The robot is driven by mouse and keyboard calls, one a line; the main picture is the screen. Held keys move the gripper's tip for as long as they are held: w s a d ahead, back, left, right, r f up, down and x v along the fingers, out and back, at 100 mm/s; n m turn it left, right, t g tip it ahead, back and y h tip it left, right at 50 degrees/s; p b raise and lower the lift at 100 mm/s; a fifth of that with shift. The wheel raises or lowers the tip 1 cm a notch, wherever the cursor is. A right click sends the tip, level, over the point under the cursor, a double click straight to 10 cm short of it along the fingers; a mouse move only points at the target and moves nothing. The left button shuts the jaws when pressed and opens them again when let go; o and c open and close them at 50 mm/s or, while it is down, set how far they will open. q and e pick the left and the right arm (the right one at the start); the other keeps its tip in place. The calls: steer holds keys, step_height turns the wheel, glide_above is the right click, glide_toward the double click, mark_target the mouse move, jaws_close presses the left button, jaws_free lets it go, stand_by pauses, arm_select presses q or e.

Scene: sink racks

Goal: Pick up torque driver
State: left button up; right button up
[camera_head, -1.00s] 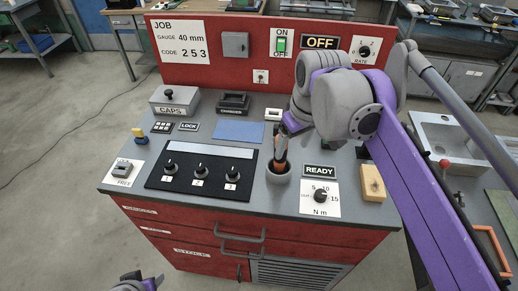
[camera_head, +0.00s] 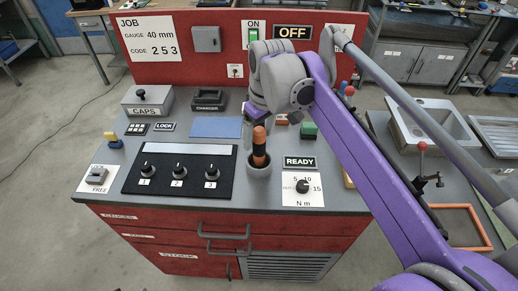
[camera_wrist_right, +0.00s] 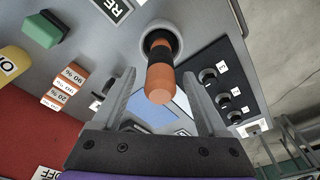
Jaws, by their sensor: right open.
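The torque driver (camera_head: 259,147) has an orange and black handle and stands upright in a grey round holder (camera_head: 258,170) near the front of the bench. It also shows in the right wrist view (camera_wrist_right: 159,78), with its handle end toward the camera. My right gripper (camera_wrist_right: 163,88) is open, with one finger on each side of the handle and gaps between. In the head view the right gripper (camera_head: 250,115) is just behind and above the driver, mostly hidden by its own wrist. My left gripper is not in view.
A black panel with three knobs (camera_head: 180,172) lies left of the holder. A READY sign (camera_head: 300,162) and torque dial (camera_head: 302,187) are to its right. A green block (camera_head: 309,131) stands behind. The red back panel (camera_head: 160,62) rises beyond.

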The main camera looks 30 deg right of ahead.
steer(key=shift+w+f, duration=0.1)
steer(key=shift+f, duration=0.7)
jaws_close()
